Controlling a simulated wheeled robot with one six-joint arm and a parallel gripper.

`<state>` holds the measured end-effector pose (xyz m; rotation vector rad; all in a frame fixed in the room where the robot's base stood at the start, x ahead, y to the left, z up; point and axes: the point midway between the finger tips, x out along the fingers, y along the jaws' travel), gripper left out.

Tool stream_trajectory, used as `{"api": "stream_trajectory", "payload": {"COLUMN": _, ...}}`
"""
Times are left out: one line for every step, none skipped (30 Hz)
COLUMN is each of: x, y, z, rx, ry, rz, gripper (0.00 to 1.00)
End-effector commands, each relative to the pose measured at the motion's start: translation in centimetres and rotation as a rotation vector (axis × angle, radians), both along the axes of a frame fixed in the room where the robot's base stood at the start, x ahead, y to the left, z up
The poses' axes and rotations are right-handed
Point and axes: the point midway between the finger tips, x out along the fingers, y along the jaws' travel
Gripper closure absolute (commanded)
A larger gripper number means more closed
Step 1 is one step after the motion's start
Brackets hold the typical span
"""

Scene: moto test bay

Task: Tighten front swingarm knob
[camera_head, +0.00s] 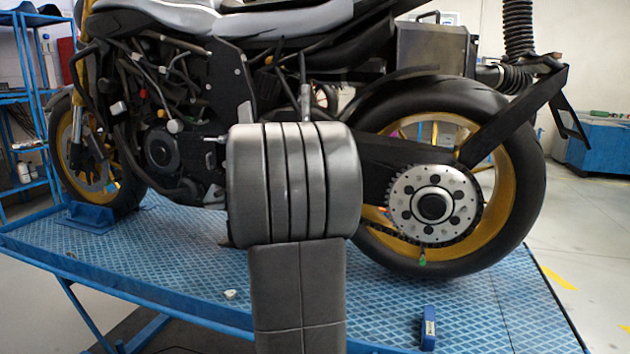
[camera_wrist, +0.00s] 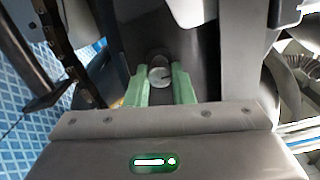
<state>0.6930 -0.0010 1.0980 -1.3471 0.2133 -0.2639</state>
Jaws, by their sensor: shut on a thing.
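In the wrist view, a round, pale metal knob (camera_wrist: 160,75) sits between the green fingers of my gripper (camera_wrist: 159,72). My gripper is shut on the knob, with one finger on each side of it. A dark part of the motorcycle lies behind the knob. In the head view, my grey arm covers the middle of the motorcycle, so the knob and my gripper are hidden there. The swingarm (camera_head: 385,165) shows to the right of my arm and runs to the rear wheel.
The motorcycle stands on a blue lift table (camera_head: 180,245). The rear wheel (camera_head: 525,165) with its sprocket (camera_head: 432,206) is to the right of my arm. A small blue block (camera_head: 428,328) and a small pale piece (camera_head: 230,295) lie on the table. Blue shelves (camera_head: 30,110) stand at the left.

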Motion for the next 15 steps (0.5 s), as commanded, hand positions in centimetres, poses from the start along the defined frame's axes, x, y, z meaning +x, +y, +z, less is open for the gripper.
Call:
{"api": "stream_trajectory", "payload": {"x": 0.01, "y": 0.07, "z": 0.15, "rx": 0.0, "ry": -0.003, "rz": 0.002, "gripper": 1.0}}
{"api": "stream_trajectory", "payload": {"x": 0.01, "y": 0.07, "z": 0.15, "rx": 0.0, "ry": -0.003, "rz": 0.002, "gripper": 1.0}}
{"api": "stream_trajectory", "payload": {"x": 0.01, "y": 0.07, "z": 0.15, "rx": 0.0, "ry": -0.003, "rz": 0.002, "gripper": 0.71}}
{"api": "stream_trajectory", "payload": {"x": 0.01, "y": 0.07, "z": 0.14, "rx": 0.0, "ry": -0.003, "rz": 0.002, "gripper": 0.65}}
{"api": "stream_trajectory", "payload": {"x": 0.01, "y": 0.06, "z": 0.13, "rx": -0.001, "ry": -0.002, "rz": 0.002, "gripper": 0.59}}
{"api": "stream_trajectory", "payload": {"x": 0.01, "y": 0.06, "z": 0.11, "rx": 0.0, "ry": -0.001, "rz": 0.002, "gripper": 0.57}}
{"api": "stream_trajectory", "payload": {"x": 0.01, "y": 0.05, "z": 0.1, "rx": 0.0, "ry": -0.001, "rz": 0.001, "gripper": 0.57}}
{"api": "stream_trajectory", "payload": {"x": 0.02, "y": 0.05, "z": 0.09, "rx": 0.0, "ry": -0.001, "rz": 0.001, "gripper": 0.57}}
{"api": "stream_trajectory", "payload": {"x": 0.01, "y": 0.04, "z": 0.08, "rx": 0.0, "ry": -0.001, "rz": 0.001, "gripper": 0.57}}
{"api": "stream_trajectory", "payload": {"x": 0.01, "y": 0.03, "z": 0.08, "rx": 0.0, "ry": -0.001, "rz": 0.001, "gripper": 0.57}}
{"api": "stream_trajectory", "payload": {"x": 0.01, "y": 0.03, "z": 0.07, "rx": 0.0, "ry": -0.001, "rz": 0.001, "gripper": 0.57}}
{"api": "stream_trajectory", "payload": {"x": 0.01, "y": 0.03, "z": 0.06, "rx": -0.001, "ry": -0.001, "rz": 0.001, "gripper": 0.57}}
{"api": "stream_trajectory", "payload": {"x": -0.01, "y": 0.03, "z": 0.06, "rx": -0.001, "ry": -0.001, "rz": 0.001, "gripper": 0.57}}
{"api": "stream_trajectory", "payload": {"x": -0.05, "y": 0.05, "z": 0.06, "rx": -0.001, "ry": -0.001, "rz": 0.001, "gripper": 0.57}}
{"api": "stream_trajectory", "payload": {"x": -0.18, "y": 0.1, "z": 0.07, "rx": -0.001, "ry": -0.001, "rz": 0.001, "gripper": 0.57}}
